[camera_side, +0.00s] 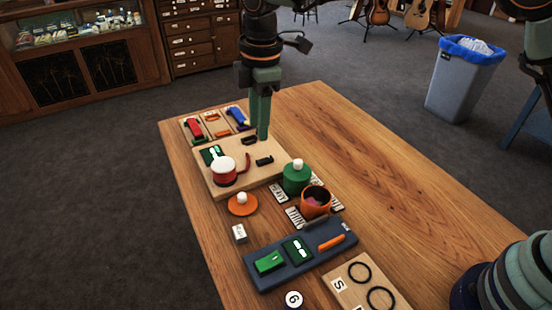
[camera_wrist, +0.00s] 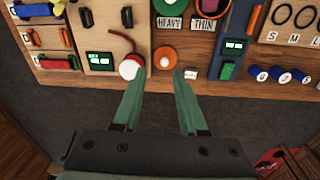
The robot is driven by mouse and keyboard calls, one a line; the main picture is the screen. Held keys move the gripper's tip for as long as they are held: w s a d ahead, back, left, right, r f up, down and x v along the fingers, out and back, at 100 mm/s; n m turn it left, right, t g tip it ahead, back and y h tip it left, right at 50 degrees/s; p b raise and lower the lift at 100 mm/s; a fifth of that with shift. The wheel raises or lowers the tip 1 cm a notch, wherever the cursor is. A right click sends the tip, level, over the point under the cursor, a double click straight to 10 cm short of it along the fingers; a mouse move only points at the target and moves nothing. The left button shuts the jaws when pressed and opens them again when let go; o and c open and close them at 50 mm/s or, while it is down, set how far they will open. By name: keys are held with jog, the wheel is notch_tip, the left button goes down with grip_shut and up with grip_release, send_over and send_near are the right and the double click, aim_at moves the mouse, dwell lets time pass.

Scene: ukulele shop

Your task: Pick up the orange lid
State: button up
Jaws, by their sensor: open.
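The orange lid (camera_side: 243,209) lies flat on the wooden table, with a white knob on top. It is in front of the wooden board and left of the open orange pot (camera_side: 307,208). In the wrist view the lid (camera_wrist: 160,63) is just beyond the fingertips, roughly in line with the gap between them. My gripper (camera_side: 263,137) points down in the side view, above the table and further back than the lid. In the wrist view my gripper (camera_wrist: 159,73) has its two green fingers spread, with nothing between them.
A green pot (camera_side: 296,184) with a white knob stands right of the lid. A red-and-white round item (camera_side: 223,178) with a red handle sits on the wooden board (camera_side: 262,178). A small white tag (camera_side: 239,233) and a dark blue tray (camera_side: 331,262) are in front.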

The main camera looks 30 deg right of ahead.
aim_at(243, 195)
jog(key=a+f+n, duration=0.1)
jog(key=f, duration=0.4)
jog(key=a+f+n, duration=0.1)
jog(key=a+f, duration=0.1)
jog(key=f, duration=0.4)
jog(key=a+f, duration=0.1)
jog(key=f, duration=0.5)
jog(key=shift+a+n+g, duration=0.4)
grip_shut()
